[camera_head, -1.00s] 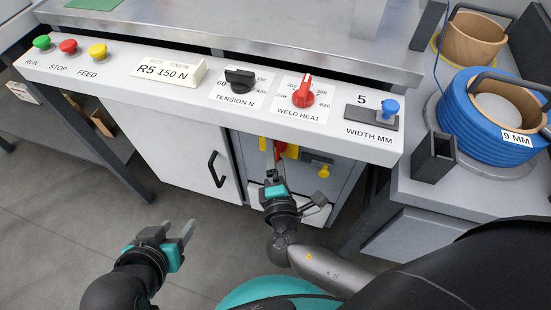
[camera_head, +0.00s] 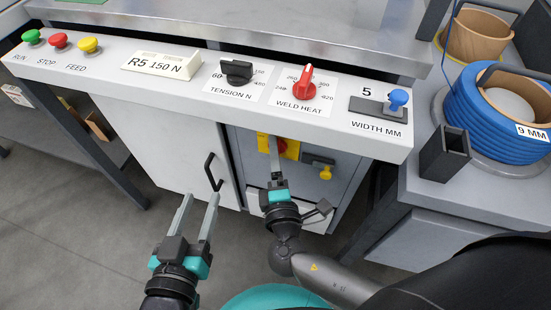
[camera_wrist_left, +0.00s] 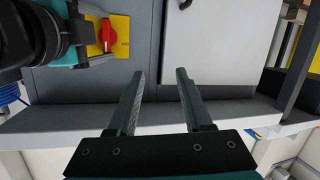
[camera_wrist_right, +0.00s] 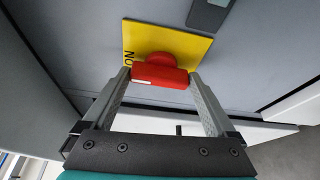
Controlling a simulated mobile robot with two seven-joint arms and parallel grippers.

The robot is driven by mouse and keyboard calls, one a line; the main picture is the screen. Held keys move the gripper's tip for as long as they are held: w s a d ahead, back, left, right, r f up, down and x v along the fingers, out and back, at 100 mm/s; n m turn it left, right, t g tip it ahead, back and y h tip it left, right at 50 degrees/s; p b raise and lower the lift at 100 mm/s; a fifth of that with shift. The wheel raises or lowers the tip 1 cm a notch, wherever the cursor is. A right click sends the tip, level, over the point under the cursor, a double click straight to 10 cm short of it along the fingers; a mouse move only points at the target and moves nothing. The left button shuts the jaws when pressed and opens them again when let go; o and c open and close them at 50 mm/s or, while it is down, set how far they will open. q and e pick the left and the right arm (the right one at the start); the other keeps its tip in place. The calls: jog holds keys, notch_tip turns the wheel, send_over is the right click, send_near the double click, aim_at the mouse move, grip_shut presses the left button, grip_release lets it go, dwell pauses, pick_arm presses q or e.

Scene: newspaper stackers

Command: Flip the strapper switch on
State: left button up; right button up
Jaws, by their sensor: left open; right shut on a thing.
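My right gripper (camera_head: 274,142) is shut on the handle, one finger at each end. In the head view the fingers partly hide the switch; it also shows in the left wrist view (camera_wrist_left: 106,36). My left gripper (camera_head: 200,197) is open and empty in front of the white cabinet door.
A control panel (camera_head: 130,85) with knobs and buttons overhangs the cabinet. The white door (camera_head: 170,140) has a black handle (camera_head: 212,172) close to my left gripper. A blue strap coil (camera_head: 480,125) stands at right.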

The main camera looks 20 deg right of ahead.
jog(key=shift+f+m, duration=0.1)
jog(key=shift+m, duration=0.2)
pick_arm(q)
jog(key=shift+s+d+r+n+t+b, duration=0.2)
jog(key=shift+s+r+t, duration=0.1)
jog(key=shift+t, duration=0.2)
jog(key=shift+s+d+r+n+t+b, duration=0.1)
jog(key=shift+s+d+r+t+b, duration=0.15)
jog(key=shift+t, duration=0.25)
pick_arm(e)
jog(key=shift+m, duration=0.4)
jog(key=shift+c, duration=0.2)
pick_arm(q)
jog(key=shift+w, duration=0.1)
pick_arm(e)
jog(key=o, duration=1.1)
jog(key=shift+c, duration=0.2)
pick_arm(q)
jog(key=shift+a, duration=0.1)
